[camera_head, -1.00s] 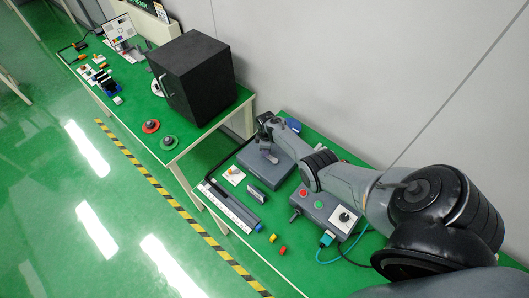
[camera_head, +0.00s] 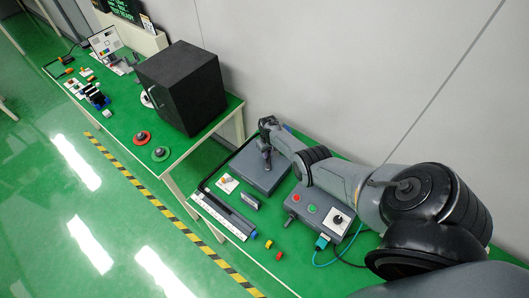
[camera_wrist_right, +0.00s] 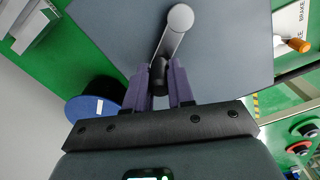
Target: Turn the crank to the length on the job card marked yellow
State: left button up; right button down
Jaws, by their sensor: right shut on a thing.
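A grey box (camera_head: 270,176) stands on the green bench in the head view, with a silver crank (camera_head: 267,160) on its top. In the right wrist view the crank arm (camera_wrist_right: 172,38) runs from a round hub to a dark knob (camera_wrist_right: 160,76). My right gripper (camera_wrist_right: 160,82) is shut on that knob between its purple fingers. In the head view my right gripper (camera_head: 267,146) is above the box, partly hidden by its own wrist. A white scale strip (camera_head: 222,214) lies in front of the box. No yellow-marked job card can be made out. My left gripper is out of view.
A small dark block (camera_head: 250,201) and a white card (camera_head: 227,183) lie in front of the crank box. Yellow (camera_head: 268,243) and red (camera_head: 280,256) pieces lie near the front edge.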

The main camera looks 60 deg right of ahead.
jog(key=m, duration=0.1)
jog(key=s+m+p, duration=0.1)
jog(key=m, duration=0.1)
jog(key=s+m, duration=0.1)
jog(key=shift+s+d+m, duration=0.15)
jog(key=shift+d+m, duration=0.1)
jog(key=shift+m, duration=0.15)
jog(key=s+m+p, duration=0.1)
jog(key=m+p, duration=0.1)
jog(key=m, duration=0.1)
jog(key=shift+s+a+r+m, duration=0.1)
jog(key=shift+s+m, duration=0.2)
jog(key=shift+s, duration=0.05)
jog(key=m, duration=0.1)
jog(key=s+m, duration=0.1)
jog(key=shift+s+a+m+p, duration=0.1)
jog(key=shift+a+m+p, duration=0.2)
jog(key=shift+m+p, duration=0.1)
jog(key=m, duration=0.1)
jog(key=s+m+p, duration=0.1)
jog(key=shift+a+m, duration=0.4)
jog(key=shift+s+a+m, duration=0.25)
jog(key=shift+m, duration=0.55)
jog(key=c, duration=1)
grip_release()
jog(key=shift+o, duration=0.2)
